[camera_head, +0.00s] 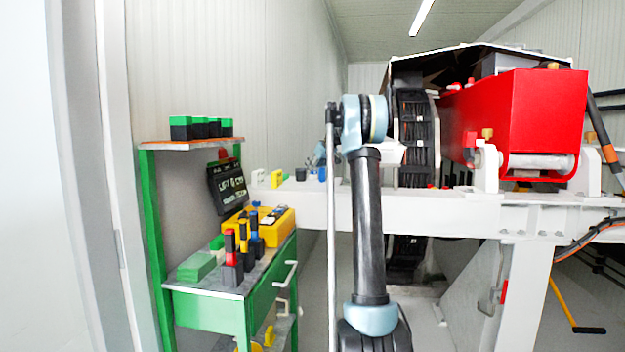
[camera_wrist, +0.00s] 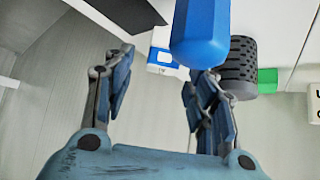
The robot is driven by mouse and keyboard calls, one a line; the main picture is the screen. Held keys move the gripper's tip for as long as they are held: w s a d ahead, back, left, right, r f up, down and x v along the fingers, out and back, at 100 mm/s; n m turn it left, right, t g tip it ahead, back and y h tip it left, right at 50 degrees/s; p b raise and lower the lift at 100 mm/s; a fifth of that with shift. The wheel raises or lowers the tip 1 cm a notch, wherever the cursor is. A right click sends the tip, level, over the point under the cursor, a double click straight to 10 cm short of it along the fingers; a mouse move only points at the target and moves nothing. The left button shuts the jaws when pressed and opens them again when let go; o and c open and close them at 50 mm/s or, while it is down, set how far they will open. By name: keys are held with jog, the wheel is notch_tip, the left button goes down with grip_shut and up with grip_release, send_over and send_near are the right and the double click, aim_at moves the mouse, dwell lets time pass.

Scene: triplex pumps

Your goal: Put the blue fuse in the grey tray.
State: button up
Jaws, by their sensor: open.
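In the wrist view, a blue faceted piece with a blunt end (camera_wrist: 200,38) is large at the top, above and beside the right finger. It may be the blue fuse, but I cannot be sure. My gripper (camera_wrist: 160,68) is open, with nothing between its fingers. I cannot tell whether the right fingertip touches the blue piece. In the head view, a small blue item (camera_head: 322,174) stands on the white beam, left of my arm. My gripper is mostly hidden behind my arm there. I cannot pick out the grey tray in either view.
The white beam (camera_head: 440,215) also carries a yellow piece (camera_head: 277,178) and a dark cylinder (camera_head: 300,174). A green cart (camera_head: 215,308) with tools and a yellow box stands left. A red housing (camera_head: 545,115) is at right. A ribbed black cylinder (camera_wrist: 240,67) is close behind the right finger.

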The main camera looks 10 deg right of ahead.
jog(key=x, duration=0.3)
jog(key=shift+f, duration=0.15)
jog(key=c, duration=1.1)
jog(key=shift+c, duration=0.2)
